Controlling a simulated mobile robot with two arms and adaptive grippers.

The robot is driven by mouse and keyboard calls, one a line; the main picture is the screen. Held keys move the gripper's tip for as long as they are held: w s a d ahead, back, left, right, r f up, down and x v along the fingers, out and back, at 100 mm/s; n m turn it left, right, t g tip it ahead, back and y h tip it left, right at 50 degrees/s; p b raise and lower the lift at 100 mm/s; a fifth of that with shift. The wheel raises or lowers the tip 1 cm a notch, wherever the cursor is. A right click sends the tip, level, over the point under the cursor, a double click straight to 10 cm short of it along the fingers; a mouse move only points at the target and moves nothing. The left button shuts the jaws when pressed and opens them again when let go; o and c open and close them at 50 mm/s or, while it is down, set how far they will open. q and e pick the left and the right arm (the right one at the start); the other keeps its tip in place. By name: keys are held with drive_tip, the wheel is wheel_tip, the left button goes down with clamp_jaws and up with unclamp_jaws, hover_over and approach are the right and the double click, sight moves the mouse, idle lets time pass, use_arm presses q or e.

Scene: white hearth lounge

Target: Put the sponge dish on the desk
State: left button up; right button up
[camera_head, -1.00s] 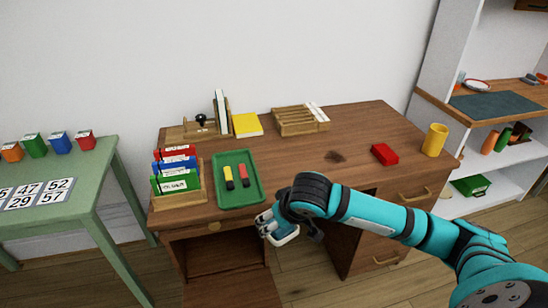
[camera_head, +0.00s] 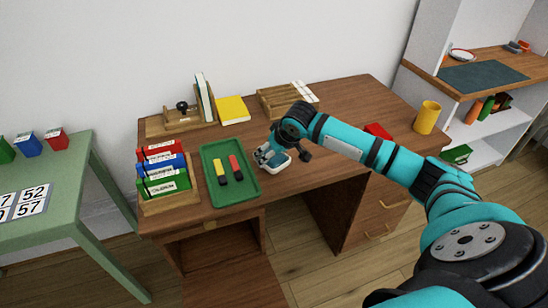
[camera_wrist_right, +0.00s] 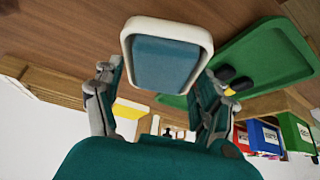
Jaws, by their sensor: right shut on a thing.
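The sponge dish (camera_wrist_right: 167,62), a white-rimmed tray with a teal middle, is held between the fingers of my right gripper (camera_head: 268,154). In the head view the dish (camera_head: 281,163) is partly hidden by the gripper. It is over the front part of the brown wooden desk (camera_head: 345,92), just right of a green tray. I cannot tell whether it touches the desktop. My left gripper is not in view.
The green tray (camera_head: 212,163) holds a yellow and a red marker. A rack of coloured boxes (camera_head: 165,170), a yellow book (camera_head: 232,110), a wooden organizer (camera_head: 280,101), a red block (camera_head: 378,131) and a yellow cup (camera_head: 427,118) stand on the desk. Bare desktop lies right of the dish.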

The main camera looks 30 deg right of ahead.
sight(275, 157)
drive_tip(key=shift+w+d, duration=0.55)
drive_tip(key=shift+w, duration=0.05)
drive_tip(key=shift+f, duration=1.8)
drive_tip(key=shift+f, duration=0.1)
drive_tip(key=o, duration=1.4)
drive_tip(key=shift+s+r, duration=0.1)
drive_tip(key=shift+r, duration=0.2)
drive_tip(key=v, duration=1.1)
drive_tip(key=shift+s+r+p, duration=0.2)
drive_tip(key=shift+r+p, duration=0.05)
drive_tip(key=shift+p, duration=0.1)
